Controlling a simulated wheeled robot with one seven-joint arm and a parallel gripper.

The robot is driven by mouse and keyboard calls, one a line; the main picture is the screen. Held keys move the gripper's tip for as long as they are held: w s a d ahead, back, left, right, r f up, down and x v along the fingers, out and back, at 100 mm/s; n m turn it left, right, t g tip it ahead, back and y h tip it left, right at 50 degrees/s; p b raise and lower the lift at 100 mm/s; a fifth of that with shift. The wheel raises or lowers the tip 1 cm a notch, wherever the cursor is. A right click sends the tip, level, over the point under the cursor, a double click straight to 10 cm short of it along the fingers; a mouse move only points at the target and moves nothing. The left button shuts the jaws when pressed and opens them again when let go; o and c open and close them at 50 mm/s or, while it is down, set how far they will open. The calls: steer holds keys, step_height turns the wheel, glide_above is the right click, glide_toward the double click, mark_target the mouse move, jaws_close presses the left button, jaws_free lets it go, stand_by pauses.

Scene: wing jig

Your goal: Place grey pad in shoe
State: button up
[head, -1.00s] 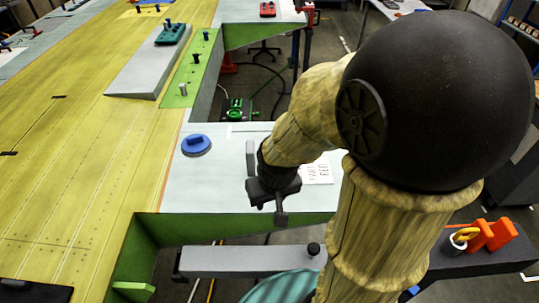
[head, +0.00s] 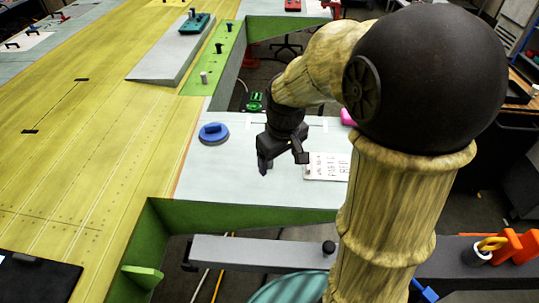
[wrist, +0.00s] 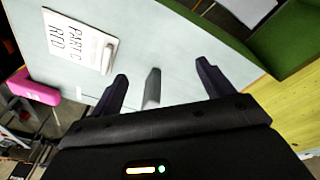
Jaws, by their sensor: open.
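My gripper (head: 283,162) is open above the pale panel (head: 235,185). In the wrist view its two dark fingers (wrist: 162,72) stand apart, with a small upright grey block (wrist: 152,88), which looks like the grey pad, between them. The block appears nearer the left finger. I cannot tell whether either finger touches it. In the head view the gripper hides the block. I cannot make out for sure which thing is the shoe.
A blue round piece with a raised grip (head: 213,133) sits left of my gripper. A white lettered card (head: 326,167) lies to the right, and a pink block (wrist: 35,88) beyond it. Green ribs (head: 240,214) edge the panel. A grey bar (head: 255,252) runs in front.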

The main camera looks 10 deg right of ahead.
steer(key=w+r+n+g+b, duration=0.1)
steer(key=w+r+n+b, duration=0.5)
steer(key=w+r+n, duration=0.2)
steer(key=w+n, duration=0.2)
steer(key=w, duration=0.1)
steer(key=shift+w+d+r+g, duration=0.2)
steer(key=shift+w+g, duration=0.1)
steer(key=shift+g, duration=0.1)
step_height(320, 180, down, 12)
steer(key=shift+f, duration=0.1)
steer(key=shift+w+f+p, duration=0.2)
steer(key=shift+f+p, duration=0.15)
steer(key=shift+f, duration=0.95)
steer(key=shift+w+f+p, duration=0.15)
steer(key=shift+f+p, duration=0.2)
steer(key=shift+f, duration=0.95)
